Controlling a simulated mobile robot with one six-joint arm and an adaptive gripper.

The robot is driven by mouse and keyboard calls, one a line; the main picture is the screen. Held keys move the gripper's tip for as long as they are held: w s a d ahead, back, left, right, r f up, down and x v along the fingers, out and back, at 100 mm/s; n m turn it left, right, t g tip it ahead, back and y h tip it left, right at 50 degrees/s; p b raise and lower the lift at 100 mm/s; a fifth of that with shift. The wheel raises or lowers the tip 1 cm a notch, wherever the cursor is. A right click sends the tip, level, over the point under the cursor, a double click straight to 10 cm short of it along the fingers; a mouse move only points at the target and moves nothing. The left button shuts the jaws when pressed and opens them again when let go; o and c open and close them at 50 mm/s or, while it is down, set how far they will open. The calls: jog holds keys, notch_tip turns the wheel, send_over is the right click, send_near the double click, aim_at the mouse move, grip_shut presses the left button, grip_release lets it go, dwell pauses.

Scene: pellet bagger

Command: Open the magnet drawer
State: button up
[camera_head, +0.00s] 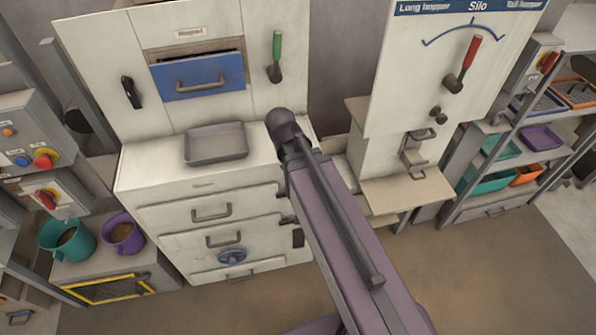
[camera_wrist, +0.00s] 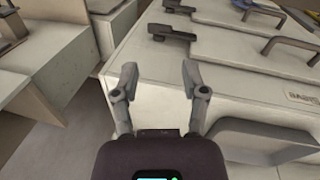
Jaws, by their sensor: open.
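The magnet drawer (camera_head: 215,67) has a blue front with a grey handle (camera_head: 200,86). It sits in the upper white cabinet under a "Magnet" label in the head view, and a dark gap shows above its front. I do not make the drawer out in the wrist view. My gripper (camera_wrist: 158,72) is open in the wrist view, with nothing between its two fingers. White cabinet surfaces lie beyond the fingers. In the head view my arm rises from below to the right of the drawer, and the gripper itself does not show.
A grey tray (camera_head: 216,144) lies on the counter below the magnet drawer. A green-handled lever (camera_head: 276,57) and a black handle (camera_head: 131,92) flank the drawer. Lower drawers with handles (camera_head: 211,213) are under the counter. The silo panel (camera_head: 405,75) stands right.

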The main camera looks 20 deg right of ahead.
jog(key=shift+s+d+f+m+y, duration=0.15)
jog(key=shift+s+d+y, duration=0.1)
jog(key=shift+s, duration=0.15)
jog(key=shift+s+d+f+m+y, duration=0.15)
jog(key=shift+s+y, duration=0.1)
jog(key=shift+s, duration=0.15)
jog(key=shift+s+d+m+y, duration=0.3)
jog(key=shift+s+y, duration=0.2)
jog(key=shift+s, duration=0.15)
